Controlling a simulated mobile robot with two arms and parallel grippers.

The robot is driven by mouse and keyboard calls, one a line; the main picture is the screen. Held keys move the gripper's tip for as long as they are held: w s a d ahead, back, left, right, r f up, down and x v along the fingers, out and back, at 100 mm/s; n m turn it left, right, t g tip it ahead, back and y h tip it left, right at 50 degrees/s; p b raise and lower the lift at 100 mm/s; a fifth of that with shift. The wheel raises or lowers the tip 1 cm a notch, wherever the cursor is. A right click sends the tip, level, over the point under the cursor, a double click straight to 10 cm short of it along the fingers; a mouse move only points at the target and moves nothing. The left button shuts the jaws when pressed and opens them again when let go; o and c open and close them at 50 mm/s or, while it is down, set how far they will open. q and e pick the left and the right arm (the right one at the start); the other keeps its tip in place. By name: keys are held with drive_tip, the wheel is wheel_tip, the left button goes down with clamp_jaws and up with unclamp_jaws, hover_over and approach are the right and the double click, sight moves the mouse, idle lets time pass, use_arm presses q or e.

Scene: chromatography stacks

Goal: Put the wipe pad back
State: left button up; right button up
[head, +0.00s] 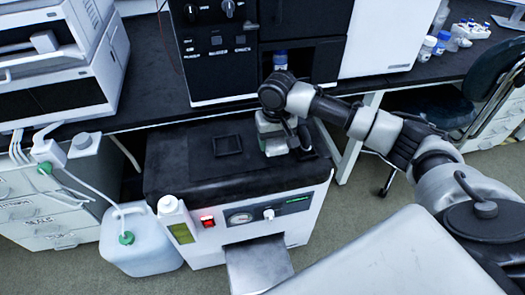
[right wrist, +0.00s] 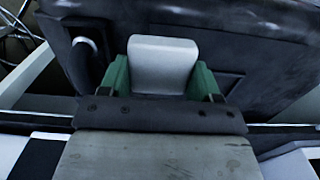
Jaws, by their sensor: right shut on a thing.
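My right gripper (head: 276,142) is over the black top of the low white machine, right of a shallow square black frame (head: 228,145). In the right wrist view its two green fingers (right wrist: 163,82) are shut on a pale grey-white block, which I take for the wipe pad (right wrist: 163,62). The fingers grip the pad from both sides. In the head view my arm mostly hides the pad. I cannot tell whether the pad touches the machine top. My left gripper is not in view.
The low machine (head: 290,225) has a gauge and a lit red switch in front. A white jug (head: 138,243) stands at its left. Behind is a black bench with a tall instrument (head: 215,60) holding a blue-capped bottle (head: 280,60). A chair (head: 480,85) stands at right.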

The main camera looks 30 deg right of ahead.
sight(262, 157)
drive_tip(key=w+a+f, duration=0.2)
drive_tip(key=w, duration=0.1)
drive_tip(key=shift+a+f, duration=0.15)
drive_tip(key=shift+f, duration=0.1)
wheel_tip(262, 157, down, 3)
drive_tip(key=shift+f+b, duration=0.15)
drive_tip(key=shift+b, duration=0.35)
drive_tip(key=shift+f, duration=0.25)
drive_tip(key=shift+f, duration=0.1)
drive_tip(key=o, duration=0.8)
drive_tip(key=shift+o, duration=0.2)
